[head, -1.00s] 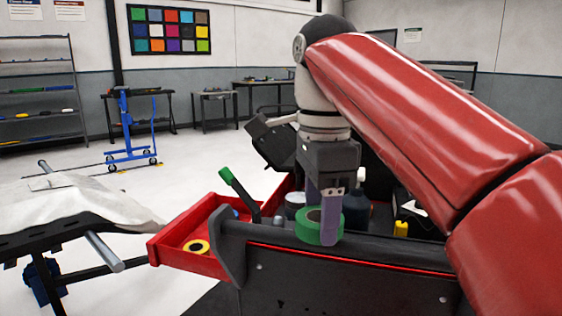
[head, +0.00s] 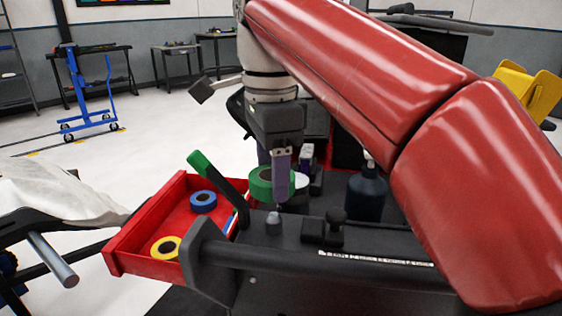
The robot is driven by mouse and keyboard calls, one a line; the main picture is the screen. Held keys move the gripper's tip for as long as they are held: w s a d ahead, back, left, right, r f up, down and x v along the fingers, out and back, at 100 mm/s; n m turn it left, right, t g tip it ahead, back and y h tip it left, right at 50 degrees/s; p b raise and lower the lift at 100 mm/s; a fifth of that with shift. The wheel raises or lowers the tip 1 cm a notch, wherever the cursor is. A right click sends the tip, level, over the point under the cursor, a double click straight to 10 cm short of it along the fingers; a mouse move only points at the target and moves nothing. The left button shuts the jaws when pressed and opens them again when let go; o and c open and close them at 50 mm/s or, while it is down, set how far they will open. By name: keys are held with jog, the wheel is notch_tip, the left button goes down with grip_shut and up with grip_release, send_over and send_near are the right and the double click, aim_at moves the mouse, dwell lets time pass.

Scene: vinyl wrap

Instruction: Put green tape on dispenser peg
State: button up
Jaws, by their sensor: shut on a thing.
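My gripper (head: 272,178) points down and is shut on the green tape (head: 259,184), a thick ring with its flat side up. One purple-grey finger lies in front of the roll and the other is mostly hidden behind it. The roll is held above the dark cart top, left of a dark bottle. A short upright grey post (head: 273,221) stands on the cart just below and in front of the roll, apart from it. I cannot tell for sure that this post is the dispenser peg.
A red tray (head: 131,246) at the left holds blue tape (head: 203,202) and yellow tape (head: 166,248). A green-handled lever (head: 217,171) rises beside the roll. A dark bottle (head: 366,192) and a black knob (head: 334,226) stand to the right. A dark handle bar (head: 290,257) crosses the front.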

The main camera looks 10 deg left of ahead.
aim_at(273, 214)
jog(key=shift+s+f+b, duration=0.1)
jog(key=shift+f+b, duration=1.25)
jog(key=shift+f, duration=1.85)
jog(key=o, duration=1.1)
jog(key=shift+c, duration=0.2)
